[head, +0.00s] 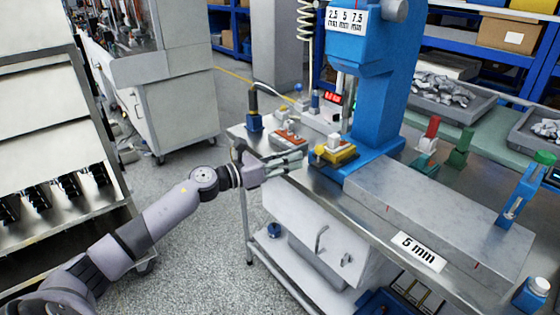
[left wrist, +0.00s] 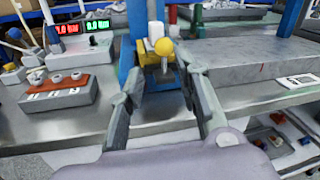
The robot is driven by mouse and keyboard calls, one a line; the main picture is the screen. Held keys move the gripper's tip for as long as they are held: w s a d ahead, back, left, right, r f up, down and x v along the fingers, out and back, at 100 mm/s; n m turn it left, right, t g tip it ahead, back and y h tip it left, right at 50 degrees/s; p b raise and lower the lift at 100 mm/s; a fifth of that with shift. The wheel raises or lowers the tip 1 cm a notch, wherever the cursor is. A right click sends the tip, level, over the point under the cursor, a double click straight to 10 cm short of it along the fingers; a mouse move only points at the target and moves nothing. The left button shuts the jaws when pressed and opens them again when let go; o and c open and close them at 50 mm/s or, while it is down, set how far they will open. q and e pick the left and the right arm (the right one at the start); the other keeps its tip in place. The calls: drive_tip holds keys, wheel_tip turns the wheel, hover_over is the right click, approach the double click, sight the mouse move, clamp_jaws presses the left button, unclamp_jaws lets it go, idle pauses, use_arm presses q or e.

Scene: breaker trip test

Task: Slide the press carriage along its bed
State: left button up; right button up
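The press carriage (head: 338,156) is a yellow block with a white piece on top. It sits under the blue press (head: 365,75), at the left end of the long grey bed (head: 440,205). A yellow ball knob (left wrist: 164,47) on a short stem stands on the carriage's near side in the left wrist view. My left gripper (head: 300,160) is just left of the carriage. Its fingers (left wrist: 163,78) are spread, one on each side of the knob's stem, with a visible gap; contact cannot be made out. My right gripper is not in view.
An orange-and-white switch box (head: 289,138) and a red display (head: 332,97) stand left of the press. A "5 mm" label (head: 418,252) lies at the table's front edge. A blue clamp-like stand (head: 520,195) is at the bed's right end. The bed's top is clear.

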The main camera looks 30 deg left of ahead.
use_arm(q)
drive_tip(key=shift+v, duration=1.3)
